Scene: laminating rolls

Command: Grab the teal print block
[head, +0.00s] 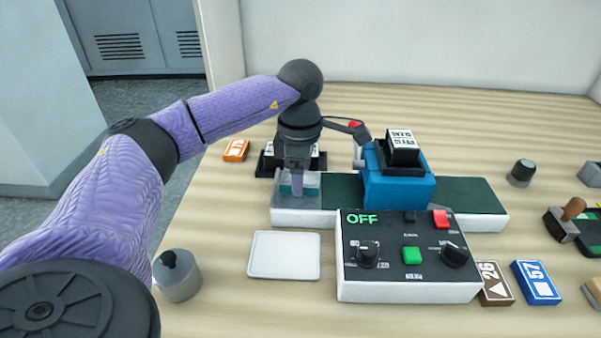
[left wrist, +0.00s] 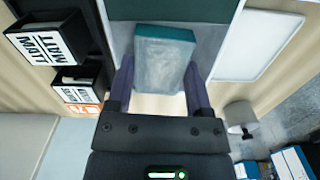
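The teal print block (left wrist: 165,66) has a teal edge and a pale grey, film-like face in the left wrist view. In the head view, a teal strip of it (head: 285,188) shows at the left end of the laminator's dark green belt (head: 343,187), mostly hidden by my left gripper (head: 297,190). My left gripper (left wrist: 160,85) points down over it, with one purple finger on each side of the block. The fingers look very close to its sides; whether they press on it is unclear. My right gripper is not in view.
A blue laminator housing (head: 398,185) stands right of my gripper. In front are a control box (head: 405,280) reading OFF and an empty white tray (head: 284,256). A dark rack (head: 267,165) stands behind. Brown (head: 494,283) and blue (head: 536,283) blocks lie at right.

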